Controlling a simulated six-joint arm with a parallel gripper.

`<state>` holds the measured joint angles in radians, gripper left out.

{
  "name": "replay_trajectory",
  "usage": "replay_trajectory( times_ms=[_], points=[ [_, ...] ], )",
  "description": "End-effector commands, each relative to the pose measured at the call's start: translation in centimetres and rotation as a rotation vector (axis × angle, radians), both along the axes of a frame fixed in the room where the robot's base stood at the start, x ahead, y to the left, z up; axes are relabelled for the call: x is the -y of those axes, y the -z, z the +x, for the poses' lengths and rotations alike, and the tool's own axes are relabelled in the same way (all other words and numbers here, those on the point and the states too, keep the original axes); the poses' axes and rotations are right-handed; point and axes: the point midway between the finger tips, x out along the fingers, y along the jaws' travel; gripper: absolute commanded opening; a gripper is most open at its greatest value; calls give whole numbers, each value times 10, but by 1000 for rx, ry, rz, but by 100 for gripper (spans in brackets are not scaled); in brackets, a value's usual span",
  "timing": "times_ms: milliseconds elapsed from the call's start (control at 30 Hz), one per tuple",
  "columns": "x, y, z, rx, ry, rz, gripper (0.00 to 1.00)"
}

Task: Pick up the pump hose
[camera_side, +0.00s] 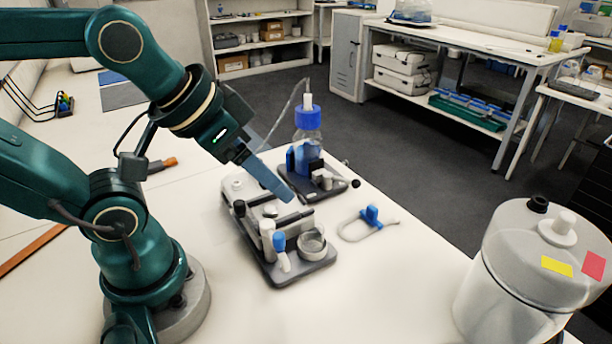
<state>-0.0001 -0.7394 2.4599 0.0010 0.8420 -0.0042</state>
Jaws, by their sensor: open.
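A pale, clear hose (351,238) with a blue fitting (372,215) lies in a loose loop on the white bench, right of the dark tray; it looks like the pump hose. My gripper (286,194) hangs over the dark tray (283,278), up and left of the hose. It is open, tilted down to the right, and nothing shows between its fingers. It is apart from the hose. The fingers overlap in this view, so their gap is hard to see.
The tray holds several small vessels and a round dish (311,244). Behind it, a blue-capped bottle (307,133) with a thin tube stands on a dark base. A large white container (520,275) stands at the right. Bench around the hose is clear.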

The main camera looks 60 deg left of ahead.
Motion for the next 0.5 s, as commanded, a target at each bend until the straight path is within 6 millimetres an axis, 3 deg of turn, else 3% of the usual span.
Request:
replay_trajectory(
  times_ms=[100, 267, 500],
  points=[
    [0, -15, 29, 44, -3, -1, 65],
    [-1, -23, 76, 63, -8, -1, 65],
    [-2, 0, 146, 33, -13, -1, 65]
  ],
)
